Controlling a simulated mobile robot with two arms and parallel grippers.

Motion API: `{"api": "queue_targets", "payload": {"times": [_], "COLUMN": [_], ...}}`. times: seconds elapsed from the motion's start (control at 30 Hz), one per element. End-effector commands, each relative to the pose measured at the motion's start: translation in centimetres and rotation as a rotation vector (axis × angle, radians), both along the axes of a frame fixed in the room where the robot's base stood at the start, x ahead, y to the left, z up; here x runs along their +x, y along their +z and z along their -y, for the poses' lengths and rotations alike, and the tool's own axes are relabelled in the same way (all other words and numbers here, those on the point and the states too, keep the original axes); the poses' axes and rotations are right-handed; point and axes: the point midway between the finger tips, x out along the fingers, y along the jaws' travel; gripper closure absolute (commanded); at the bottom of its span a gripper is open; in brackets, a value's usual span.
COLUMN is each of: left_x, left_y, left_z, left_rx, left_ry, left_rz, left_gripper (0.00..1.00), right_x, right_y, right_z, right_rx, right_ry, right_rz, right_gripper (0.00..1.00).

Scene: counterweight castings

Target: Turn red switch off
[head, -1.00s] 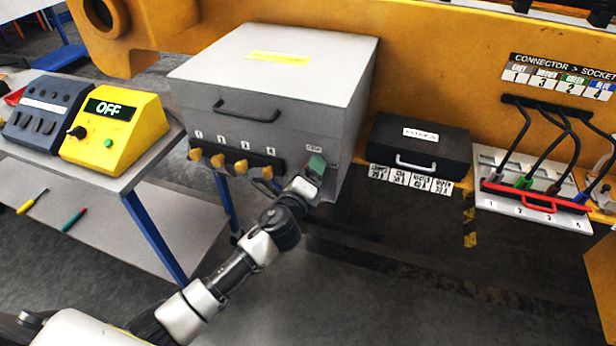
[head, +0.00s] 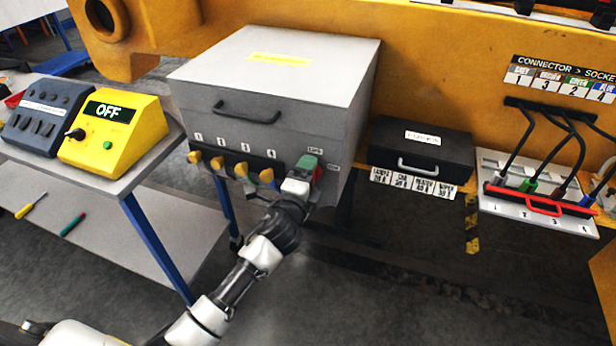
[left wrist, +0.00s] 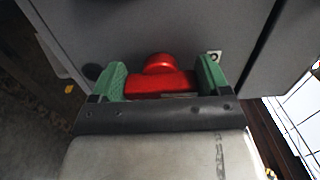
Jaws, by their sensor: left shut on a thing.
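The red switch (left wrist: 160,80) is on the front face of the grey box (head: 320,80), near its right end. In the left wrist view it sits between the two green fingertips of my left gripper (left wrist: 163,78). My left gripper (head: 308,168) also shows in the head view, against the box front under the "OFF" label (head: 314,150), where a bit of the red switch (head: 318,172) shows beside the green finger. The gripper is shut on the switch. My right gripper is not in view.
A row of yellow knobs (head: 240,170) is left of the gripper on the same box face. A yellow control box (head: 115,140) reading OFF stands on a table at left. A black case (head: 425,140) and a connector panel (head: 485,200) are at right.

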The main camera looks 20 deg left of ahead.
Motion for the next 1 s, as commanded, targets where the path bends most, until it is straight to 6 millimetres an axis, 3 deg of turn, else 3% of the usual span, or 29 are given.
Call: {"api": "queue_targets", "payload": {"times": [0.37,0.4,0.53,0.83,1.0], "left_x": [0.0,0.0,0.0,-0.4,-2.7], "left_y": [-0.1,-0.1,-0.1,-0.1,-0.2], "left_z": [0.0,0.0,0.0,0.0,-0.1], "left_rx": [-0.014,-0.014,-0.012,-0.009,-0.008], "left_ry": [-0.001,-0.001,0.000,0.000,-0.001], "left_rz": [-0.002,-0.002,-0.002,-0.002,-0.003], "left_gripper": [0.47,0.20,0.00,0.00,0.00], "right_x": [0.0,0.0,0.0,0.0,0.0], "right_y": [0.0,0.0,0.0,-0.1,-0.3], "right_z": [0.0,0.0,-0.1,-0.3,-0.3], "right_rx": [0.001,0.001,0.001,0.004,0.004], "right_ry": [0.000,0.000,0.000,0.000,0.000], "right_rz": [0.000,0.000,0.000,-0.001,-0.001], "right_gripper": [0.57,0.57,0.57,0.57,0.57]}}
